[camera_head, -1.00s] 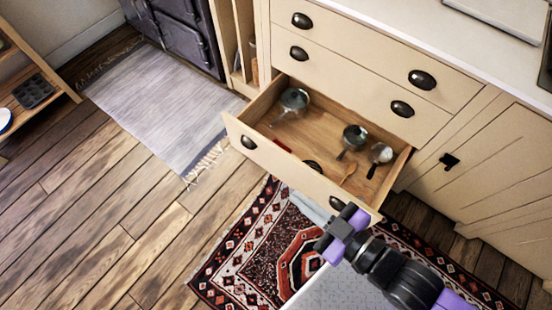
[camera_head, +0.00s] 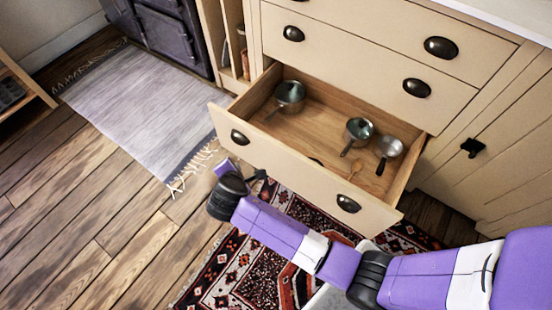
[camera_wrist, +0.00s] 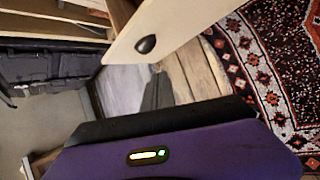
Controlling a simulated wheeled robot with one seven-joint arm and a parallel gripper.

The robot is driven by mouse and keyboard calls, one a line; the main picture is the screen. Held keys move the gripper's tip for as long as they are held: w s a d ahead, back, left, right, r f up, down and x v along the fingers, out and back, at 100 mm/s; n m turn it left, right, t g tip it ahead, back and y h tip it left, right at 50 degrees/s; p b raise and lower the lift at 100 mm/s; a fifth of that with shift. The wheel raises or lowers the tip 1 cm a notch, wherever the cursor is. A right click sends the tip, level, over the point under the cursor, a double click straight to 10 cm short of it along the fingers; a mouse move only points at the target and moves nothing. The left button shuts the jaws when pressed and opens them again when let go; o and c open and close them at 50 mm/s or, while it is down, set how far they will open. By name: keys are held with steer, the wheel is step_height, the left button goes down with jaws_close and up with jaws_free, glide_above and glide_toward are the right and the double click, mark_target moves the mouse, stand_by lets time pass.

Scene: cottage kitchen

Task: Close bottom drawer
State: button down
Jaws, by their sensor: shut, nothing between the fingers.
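The bottom drawer (camera_head: 287,170) is pulled far out of the cream cabinet. Its front has two dark cup handles, the left one (camera_head: 239,137) and the right one (camera_head: 348,203). My arm stretches leftward in front of the drawer. My gripper (camera_head: 258,175) is in front of the drawer front, below and right of its left handle; its tips are partly hidden. In the wrist view, the dark shut fingers (camera_wrist: 158,92) point past the drawer front (camera_wrist: 165,25), with one handle (camera_wrist: 145,44) visible. I cannot tell whether they touch it.
Closed drawers (camera_head: 350,45) are above. A patterned rug (camera_head: 250,270) lies below my arm, a grey rug (camera_head: 140,110) at left. A dark stove (camera_head: 165,38) stands at the back left.

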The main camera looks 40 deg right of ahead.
steer(key=s+d+n+g+h+b, duration=0.1)
steer(key=s+d+n+g+h, duration=0.2)
steer(key=d+n+g+h, duration=0.15)
steer(key=b, duration=0.5)
glide_toward(281, 150)
steer(key=shift+m+g+y, duration=0.25)
steer(key=shift+m, duration=0.1)
steer(key=x, duration=0.5)
steer(key=shift+w+f, duration=0.2)
steer(key=shift+w+d+r, duration=0.1)
steer(key=shift+d, duration=0.4)
